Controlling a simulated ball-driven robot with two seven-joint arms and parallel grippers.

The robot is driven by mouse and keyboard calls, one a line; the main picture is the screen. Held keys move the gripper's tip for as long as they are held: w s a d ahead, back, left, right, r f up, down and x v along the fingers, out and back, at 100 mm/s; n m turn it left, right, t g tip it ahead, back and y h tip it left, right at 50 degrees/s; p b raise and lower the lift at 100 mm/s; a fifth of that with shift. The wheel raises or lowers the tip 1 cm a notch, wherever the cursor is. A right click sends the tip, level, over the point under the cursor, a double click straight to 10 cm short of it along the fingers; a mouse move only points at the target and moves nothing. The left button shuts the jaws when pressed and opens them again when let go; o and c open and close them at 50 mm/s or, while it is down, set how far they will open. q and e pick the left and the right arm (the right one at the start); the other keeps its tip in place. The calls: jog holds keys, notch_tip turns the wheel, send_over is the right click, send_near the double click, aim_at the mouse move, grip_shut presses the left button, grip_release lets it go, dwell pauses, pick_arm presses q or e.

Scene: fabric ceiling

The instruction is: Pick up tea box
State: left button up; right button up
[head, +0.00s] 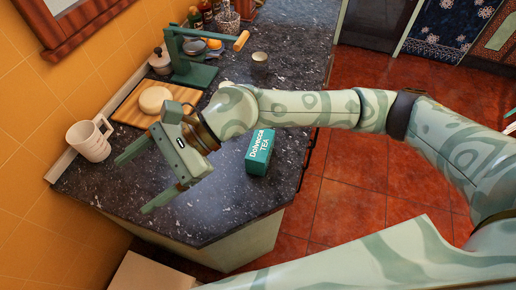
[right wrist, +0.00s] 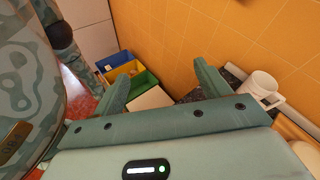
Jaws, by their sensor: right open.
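The tea box (head: 260,151) is a small green and white carton with "TEA" on its front. It stands on the dark speckled counter near its right edge, just below my right forearm in the head view. My right gripper (head: 148,180) is open and empty over the left front part of the counter, to the left of the box and apart from it. In the right wrist view the open fingers (right wrist: 162,85) have nothing between them, and the tea box does not show. My left gripper is not in view.
A white mug (head: 90,141) stands at the counter's left by the orange wall. A cutting board (head: 130,115) bears a round pale item (head: 155,99), next to a green press (head: 190,65). A small cup (head: 260,61) stands farther back. Coloured bins (right wrist: 125,68) are on the floor.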

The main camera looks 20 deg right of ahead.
jog(key=w+d+f+n+t+h, duration=0.1)
jog(key=w+d+f+n+h, duration=0.3)
jog(key=d, duration=0.3)
jog(key=n+t+h, duration=0.1)
jog(key=t+h, duration=0.2)
jog(key=h, duration=0.7)
send_over(262, 144)
jog(key=f, duration=0.1)
notch_tip(262, 144, down, 11)
jog(key=shift+r, duration=0.1)
jog(key=f, duration=0.5)
jog(key=shift+w+a+f, duration=0.1)
jog(key=shift+a+f, duration=0.1)
jog(key=shift+f, duration=0.1)
jog(key=c, duration=1)
